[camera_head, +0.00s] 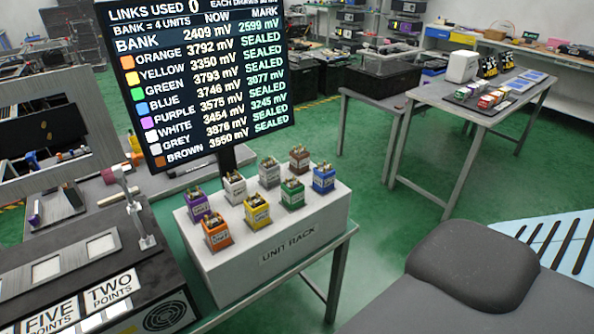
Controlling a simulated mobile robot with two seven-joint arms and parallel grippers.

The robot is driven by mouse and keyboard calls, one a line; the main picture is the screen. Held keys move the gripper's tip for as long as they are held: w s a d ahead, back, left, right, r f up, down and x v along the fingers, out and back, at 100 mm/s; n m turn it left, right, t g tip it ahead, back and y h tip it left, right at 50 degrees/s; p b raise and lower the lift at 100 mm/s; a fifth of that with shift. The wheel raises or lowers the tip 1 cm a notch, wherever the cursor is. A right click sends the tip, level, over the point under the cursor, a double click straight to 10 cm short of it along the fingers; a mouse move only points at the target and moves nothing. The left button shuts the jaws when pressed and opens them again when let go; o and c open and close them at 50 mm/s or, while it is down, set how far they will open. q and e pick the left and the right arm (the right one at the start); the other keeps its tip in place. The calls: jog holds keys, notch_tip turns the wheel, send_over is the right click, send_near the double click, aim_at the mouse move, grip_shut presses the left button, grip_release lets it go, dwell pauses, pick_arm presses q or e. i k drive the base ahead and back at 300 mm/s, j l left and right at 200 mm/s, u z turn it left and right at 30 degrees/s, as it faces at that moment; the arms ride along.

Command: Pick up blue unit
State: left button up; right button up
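The blue unit (323,179) is a small blue block with dark and metallic parts on top and a pale label on its front. It stands upright at the right end of the front row on the white unit rack (270,262). The green unit (292,194) is just left of it, and the brown unit (299,159) is behind it to the left. Nothing covers the blue unit. Neither of my grippers shows in the head view.
Yellow (257,212), orange (217,235), purple (197,206), white (234,187) and grey (269,174) units share the rack. A screen (200,75) stands behind it. A lever fixture (130,205) and a panel marked FIVE POINTS and TWO POINTS (80,305) are at left.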

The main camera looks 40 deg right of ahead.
aim_at(324, 176)
jog(key=z, duration=1.4)
